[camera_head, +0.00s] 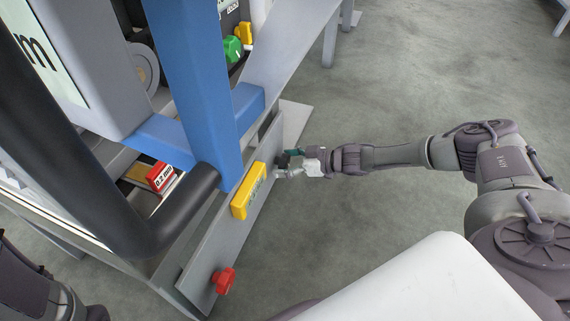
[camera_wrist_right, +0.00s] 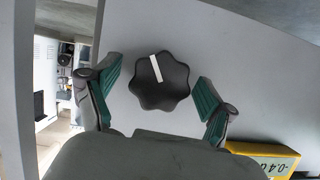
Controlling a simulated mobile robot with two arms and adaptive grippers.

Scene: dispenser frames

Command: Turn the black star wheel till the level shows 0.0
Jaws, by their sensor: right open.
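The black star wheel (camera_wrist_right: 160,82) sits on a grey panel in the right wrist view, with a white pointer mark tilted slightly left of straight up. In the head view the wheel (camera_head: 283,160) is small and partly hidden by my gripper. My right gripper (camera_head: 292,163) is at the panel. In the wrist view its teal-padded fingers (camera_wrist_right: 157,82) stand open on both sides of the wheel, with a gap to each side. The yellow level (camera_head: 249,190) is on the panel beside the wheel. Its display (camera_wrist_right: 272,164) is upside down and partly cut off, and appears to read -0.4. My left gripper is out of view.
A red star knob (camera_head: 223,280) is at the panel's near end. A blue post (camera_head: 195,80) and a thick black bar (camera_head: 160,225) stand left of the panel. A red block marked 0.2 (camera_head: 160,177) lies behind them. Open floor (camera_head: 360,80) is to the right.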

